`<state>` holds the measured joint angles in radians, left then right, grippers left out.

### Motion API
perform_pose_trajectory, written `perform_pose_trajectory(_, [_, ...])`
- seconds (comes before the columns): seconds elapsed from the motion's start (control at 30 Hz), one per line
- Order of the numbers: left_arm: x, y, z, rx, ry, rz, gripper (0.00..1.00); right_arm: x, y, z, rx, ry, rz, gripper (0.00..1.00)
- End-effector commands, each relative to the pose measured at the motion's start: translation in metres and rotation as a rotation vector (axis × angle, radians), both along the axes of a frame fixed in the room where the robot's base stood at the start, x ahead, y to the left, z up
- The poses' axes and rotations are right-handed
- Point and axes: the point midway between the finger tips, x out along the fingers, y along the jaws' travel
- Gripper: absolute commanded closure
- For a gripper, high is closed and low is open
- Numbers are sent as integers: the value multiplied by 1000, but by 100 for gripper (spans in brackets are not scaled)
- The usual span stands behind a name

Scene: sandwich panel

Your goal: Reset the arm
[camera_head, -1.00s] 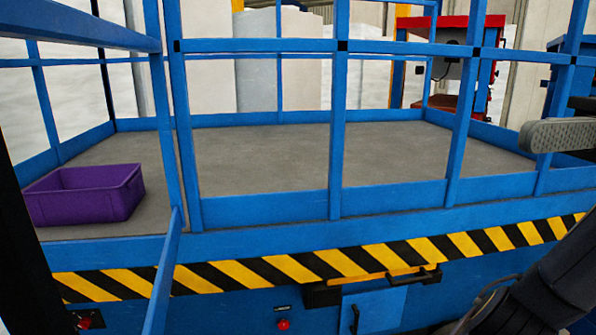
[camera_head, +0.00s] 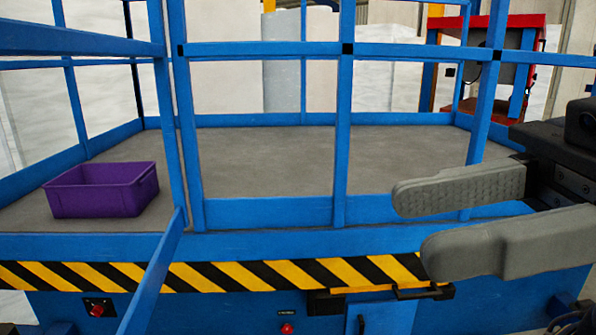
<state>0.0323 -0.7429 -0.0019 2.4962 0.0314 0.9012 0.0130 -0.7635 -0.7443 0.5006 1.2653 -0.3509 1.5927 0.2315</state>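My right gripper (camera_head: 430,227) comes in from the right edge in the head view. Its two grey fingers are spread apart with a clear gap between them, and nothing is held. It is in front of the blue railing and the platform's right part. My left gripper is not in view.
A blue-railed platform (camera_head: 290,160) with a grey floor fills the middle. A purple crate (camera_head: 102,190) sits on its left side. A yellow-black striped edge (camera_head: 220,274) runs along the front. A red frame (camera_head: 525,35) stands behind at the right.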

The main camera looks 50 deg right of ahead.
Motion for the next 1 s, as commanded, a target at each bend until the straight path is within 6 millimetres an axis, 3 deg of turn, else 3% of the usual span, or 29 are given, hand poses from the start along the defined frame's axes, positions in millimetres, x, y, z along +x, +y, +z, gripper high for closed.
perform_pose_trajectory(0.17, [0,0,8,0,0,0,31,68,31,-36,-80,135,-105,64])
perform_pose_trajectory(0.27, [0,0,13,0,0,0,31,119,40,-78,-117,256,-177,64])
perform_pose_trajectory(0.4, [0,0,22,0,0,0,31,181,36,-165,-123,476,-279,64])
perform_pose_trajectory(0.5, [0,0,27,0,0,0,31,203,25,-234,-88,637,-345,64])
perform_pose_trajectory(0.6, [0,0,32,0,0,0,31,207,15,-298,-29,778,-407,64])
perform_pose_trajectory(0.73, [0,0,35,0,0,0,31,198,10,-356,49,907,-467,64])
perform_pose_trajectory(0.83, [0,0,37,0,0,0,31,190,10,-379,87,959,-493,64])
perform_pose_trajectory(1.0, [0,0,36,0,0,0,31,187,10,-389,104,978,-503,64])
